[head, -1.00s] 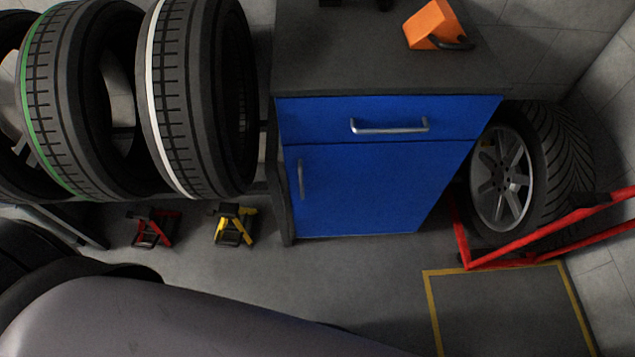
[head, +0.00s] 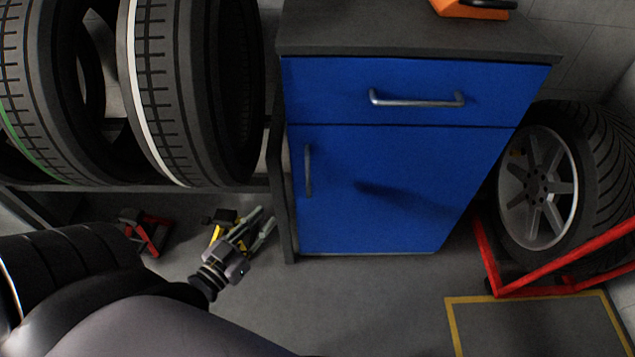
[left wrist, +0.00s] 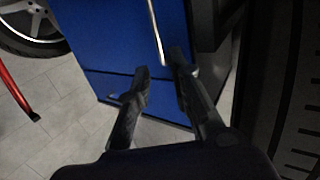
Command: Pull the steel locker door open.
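The steel locker is a blue cabinet with a dark grey top. Its door (head: 385,200) is shut below a drawer (head: 420,85). The upright door handle (head: 308,170), a thin metal bar, is near the door's left edge. My left gripper (head: 266,215) is open and empty, left of and lower in the picture than the handle, apart from it in the head view. In the left wrist view, the two spread fingers (left wrist: 159,61) point at the blue front, with the handle bar (left wrist: 154,25) running toward the gap between their tips. Contact cannot be told. My right gripper is out of view.
Tyres (head: 190,90) stand on a rack left of the cabinet. Red (head: 150,232) and yellow jack stands sit below. A wheel (head: 540,190) on a red trolley (head: 560,265) stands at the right. An orange chock (head: 470,8) lies on top. The floor in front is clear.

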